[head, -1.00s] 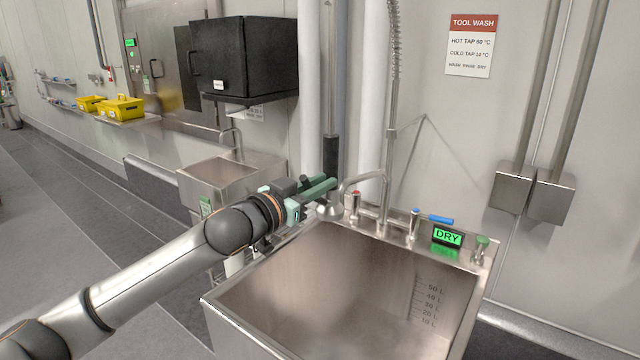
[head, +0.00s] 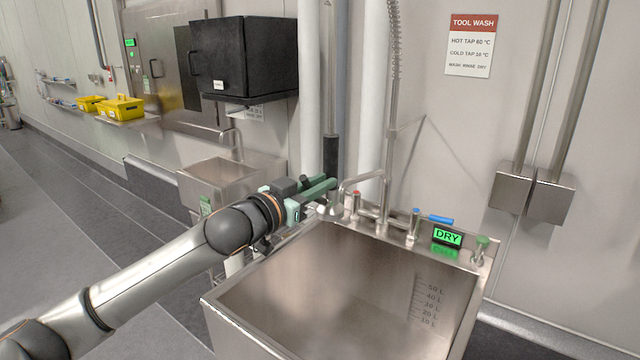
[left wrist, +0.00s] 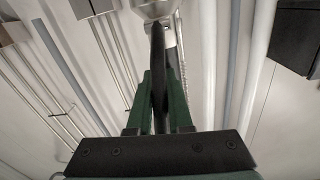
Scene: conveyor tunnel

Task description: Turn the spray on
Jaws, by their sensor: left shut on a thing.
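My left gripper (head: 322,190) is at the back left corner of the steel sink (head: 255,330), beside the metal spray head (head: 331,211). Its green fingers are shut on a thin black lever (left wrist: 158,55), which runs between them in the left wrist view. The metal spray head (left wrist: 155,8) shows at the top of that view, at the lever's far end. The fingers partly hide the lever. No water is seen coming from the spray head. My right gripper is not in view.
A red-topped tap (head: 355,205), a blue-topped tap (head: 414,222) and a green-topped knob (head: 481,250) line the sink's back rim. A lit green sign (head: 447,237) there reads DRY. A spring hose (head: 394,60) rises behind. The basin is empty.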

